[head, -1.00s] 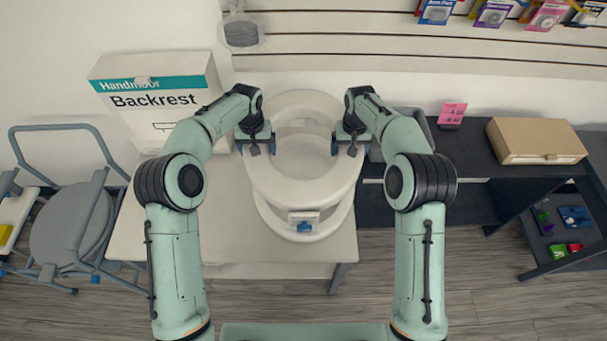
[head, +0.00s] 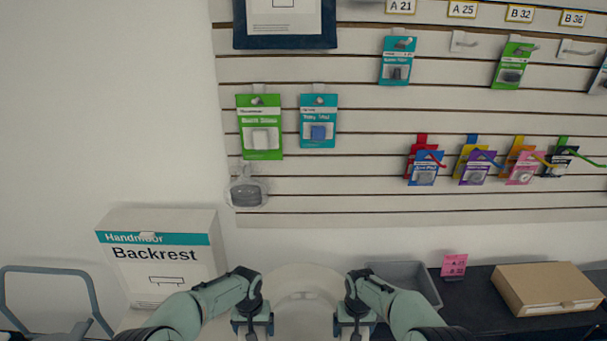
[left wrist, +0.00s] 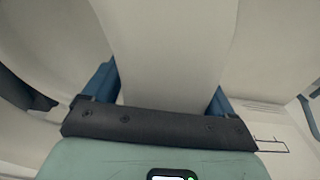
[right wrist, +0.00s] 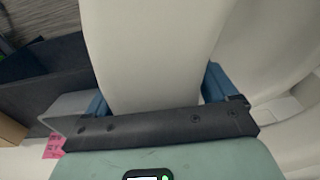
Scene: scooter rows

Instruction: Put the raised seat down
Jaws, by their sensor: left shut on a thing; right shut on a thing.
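The white raised seat (head: 304,284) shows only its upper part at the bottom of the head view, between my two grippers. My left gripper (head: 252,321) is at its left side and my right gripper (head: 354,321) at its right side. In the left wrist view, the blue fingers stand on both sides of a white part of the seat (left wrist: 165,50), shut on it. In the right wrist view, the fingers are likewise shut on a white part of the seat (right wrist: 148,50). The seat's lower part and what is under it are out of the head view.
A Backrest box (head: 165,258) stands left of the seat. A grey bin (head: 408,278), a pink price card (head: 454,265) and a brown box (head: 547,288) are to the right. A slatted wall (head: 370,110) with hanging packs rises behind. A grey-framed chair (head: 50,270) is far left.

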